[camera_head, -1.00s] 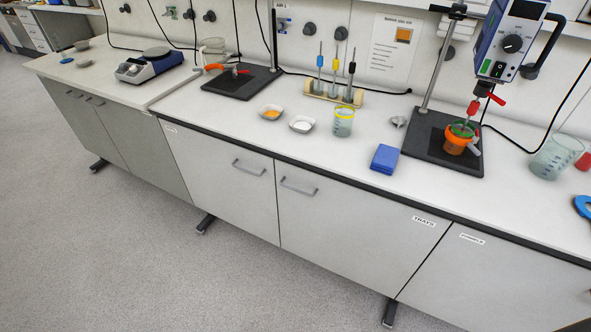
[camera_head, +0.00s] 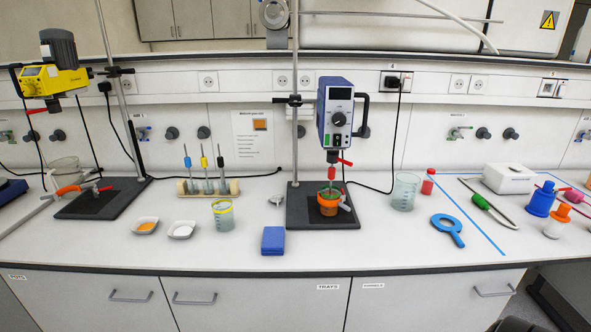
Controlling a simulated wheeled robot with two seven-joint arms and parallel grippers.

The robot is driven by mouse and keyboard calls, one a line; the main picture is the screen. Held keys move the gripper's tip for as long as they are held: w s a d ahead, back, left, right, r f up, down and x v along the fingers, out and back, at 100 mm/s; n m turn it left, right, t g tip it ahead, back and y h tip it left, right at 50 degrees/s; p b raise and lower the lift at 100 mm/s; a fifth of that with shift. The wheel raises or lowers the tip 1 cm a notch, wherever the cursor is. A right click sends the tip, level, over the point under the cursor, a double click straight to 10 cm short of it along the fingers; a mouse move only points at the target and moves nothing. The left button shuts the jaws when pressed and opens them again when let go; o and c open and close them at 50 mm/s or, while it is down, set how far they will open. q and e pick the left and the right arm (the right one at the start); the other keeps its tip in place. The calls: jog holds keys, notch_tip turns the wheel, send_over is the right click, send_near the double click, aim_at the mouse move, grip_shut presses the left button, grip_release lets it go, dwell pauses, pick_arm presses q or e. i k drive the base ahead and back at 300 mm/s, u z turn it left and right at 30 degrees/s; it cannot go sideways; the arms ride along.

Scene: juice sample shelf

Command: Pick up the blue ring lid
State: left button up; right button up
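The blue ring lid (camera_head: 457,238) lies flat on the white bench at right of centre, in front of a clear beaker. It is an open ring with a short handle pointing toward the front right. Nothing covers it. Neither of my grippers is in view.
A clear beaker (camera_head: 404,191) and a red-capped bottle (camera_head: 428,182) stand behind the ring. A stirrer stand with an orange pot (camera_head: 328,204) is to the left, with a blue box (camera_head: 273,240) nearer the front.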

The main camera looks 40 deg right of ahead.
aim_at(458, 227)
jog(key=z, duration=3.7)
jog(key=i, duration=4.25)
jog(key=u, duration=2.8)
